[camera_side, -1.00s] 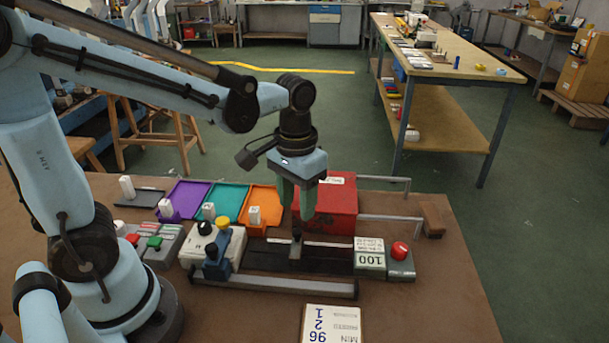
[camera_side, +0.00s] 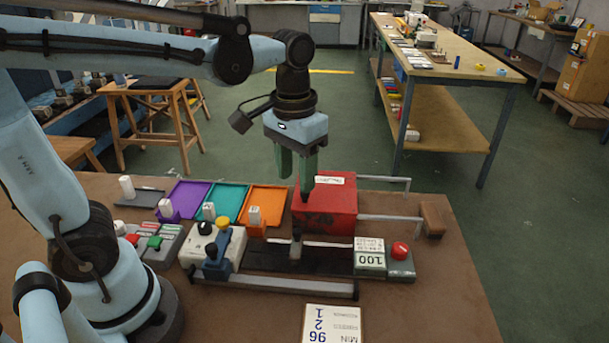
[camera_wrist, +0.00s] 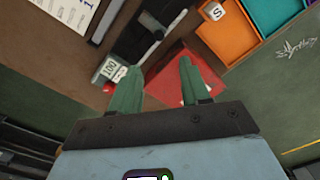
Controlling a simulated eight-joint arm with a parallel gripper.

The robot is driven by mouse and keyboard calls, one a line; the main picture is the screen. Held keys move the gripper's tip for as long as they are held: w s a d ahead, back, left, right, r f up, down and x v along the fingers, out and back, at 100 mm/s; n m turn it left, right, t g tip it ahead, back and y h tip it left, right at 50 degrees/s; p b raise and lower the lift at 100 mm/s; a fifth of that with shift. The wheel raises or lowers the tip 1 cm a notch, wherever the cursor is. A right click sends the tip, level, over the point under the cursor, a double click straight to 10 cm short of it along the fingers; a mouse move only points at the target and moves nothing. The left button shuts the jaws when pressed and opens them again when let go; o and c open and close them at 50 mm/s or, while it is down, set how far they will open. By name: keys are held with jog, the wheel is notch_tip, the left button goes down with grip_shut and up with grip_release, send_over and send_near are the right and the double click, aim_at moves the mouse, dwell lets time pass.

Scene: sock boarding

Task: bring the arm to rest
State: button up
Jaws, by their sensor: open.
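My gripper (camera_side: 296,182) is open and empty, with two green fingers pointing down. In the side view it hangs above the bench, in front of the red box (camera_side: 326,206) in the picture. In the wrist view the gripper (camera_wrist: 158,80) shows its two fingers spread apart, with the red box (camera_wrist: 172,72) between and beyond them. The dark slide plate (camera_side: 270,258) with its small upright knob (camera_side: 296,243) lies below the gripper, apart from it.
Purple (camera_side: 184,201), teal (camera_side: 229,204) and orange (camera_side: 265,206) trays stand behind the plate. A box with a red button (camera_side: 400,249) sits at right beside a display reading 100 (camera_side: 370,260). A printed card (camera_side: 332,323) lies in front. Metal rails stick out right of the red box.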

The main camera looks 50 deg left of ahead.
jog(key=shift+s+a+f+m+t, duration=0.2)
jog(key=shift+s+a+f+t, duration=0.25)
jog(key=shift+t, duration=0.7)
jog(key=shift+s+a+f+m+t, duration=0.2)
jog(key=shift+s+a+f+t, duration=0.25)
jog(key=shift+t, duration=0.75)
jog(key=shift+s+a+f+m+t, duration=0.2)
jog(key=shift+s+a+f+t, duration=0.25)
jog(key=shift+t, duration=0.7)
jog(key=shift+r, duration=0.15)
jog(key=shift+c, duration=0.2)
